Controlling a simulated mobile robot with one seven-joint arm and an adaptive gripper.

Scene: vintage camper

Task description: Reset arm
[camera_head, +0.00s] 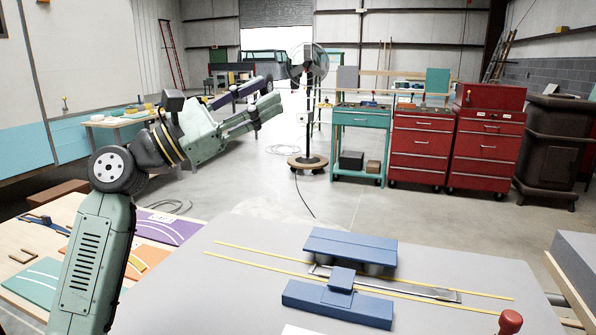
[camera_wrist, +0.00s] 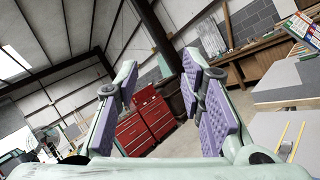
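My arm rises at the left of the head view, and my gripper (camera_head: 252,104) points right and slightly up, well above the table. In the wrist view my gripper (camera_wrist: 163,100) has its two fingers with purple pads spread wide apart. It is open, and nothing shows between the pads except the distant room. It touches nothing.
A grey tabletop (camera_head: 228,282) in front bears blue blocks (camera_head: 350,247), a metal strip and yellow lines. A red knob (camera_head: 510,322) stands at its front right. Red tool chests (camera_head: 420,150), a teal cart (camera_head: 361,120) and a fan (camera_head: 308,65) stand farther back. Open floor lies between.

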